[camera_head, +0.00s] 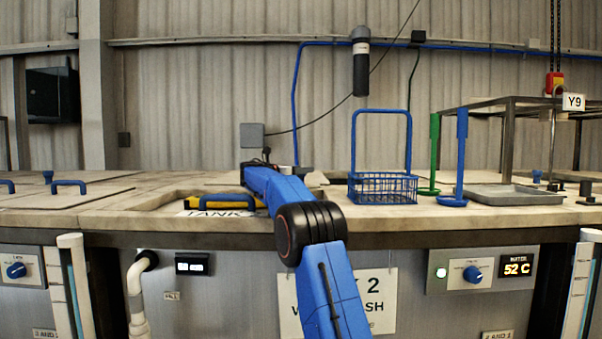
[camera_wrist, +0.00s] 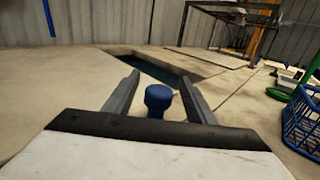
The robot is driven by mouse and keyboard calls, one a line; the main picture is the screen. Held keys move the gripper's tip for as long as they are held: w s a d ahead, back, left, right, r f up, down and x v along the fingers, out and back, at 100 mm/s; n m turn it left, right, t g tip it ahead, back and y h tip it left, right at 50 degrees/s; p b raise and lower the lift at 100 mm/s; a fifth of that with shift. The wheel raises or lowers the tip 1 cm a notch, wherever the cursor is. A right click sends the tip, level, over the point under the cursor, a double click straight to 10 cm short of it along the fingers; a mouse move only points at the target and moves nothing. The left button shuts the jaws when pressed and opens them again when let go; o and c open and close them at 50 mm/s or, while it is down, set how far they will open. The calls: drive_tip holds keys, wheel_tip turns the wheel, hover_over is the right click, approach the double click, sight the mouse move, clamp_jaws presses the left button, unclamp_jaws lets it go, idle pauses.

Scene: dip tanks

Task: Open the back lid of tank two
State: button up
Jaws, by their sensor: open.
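Tank two (camera_head: 410,268) is the steel-fronted tank in the middle of the head view, with a partly hidden white "2" sign (camera_head: 376,302). My blue arm reaches over its top and hides part of it. In the wrist view my gripper (camera_wrist: 159,77) is open, its two grey fingers either side of a blue knob (camera_wrist: 158,98). The knob is upright and I see no finger touching it. Beyond the knob is a dark opening (camera_wrist: 172,70) in the pale top. I cannot tell which lid panel bears the knob. The fingers are not clear in the head view.
A blue wire basket (camera_head: 383,188) with a tall handle stands on the top right of my arm. Green and blue upright tools (camera_head: 461,150) stand beside it, near a grey tray (camera_head: 500,195). A yellow and blue handle (camera_head: 222,201) lies left of my arm.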

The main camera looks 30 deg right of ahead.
wheel_tip(320, 180, up, 10)
drive_tip(key=shift+f, duration=0.25)
drive_tip(key=shift+s+a, duration=0.1)
idle(0.5)
